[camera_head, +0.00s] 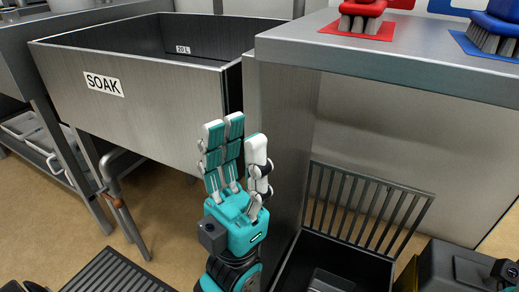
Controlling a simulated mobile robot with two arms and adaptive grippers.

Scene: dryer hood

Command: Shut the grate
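The grate (364,206) is a dark barred panel. It stands raised, leaning back from the rear edge of a dark open floor box (285,275) at the lower right. My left gripper (245,140) is teal and white, with its fingers pointing up and apart. It is empty and left of the raised grate, in front of the steel side panel beside the box.
A steel soak sink (130,85) stands at upper left, with a pipe (120,200) below. A steel counter (400,55) with red and blue brushes overhangs the grate. Another slatted grate (115,275) lies at bottom left. A dark grey object (450,268) is at the lower right.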

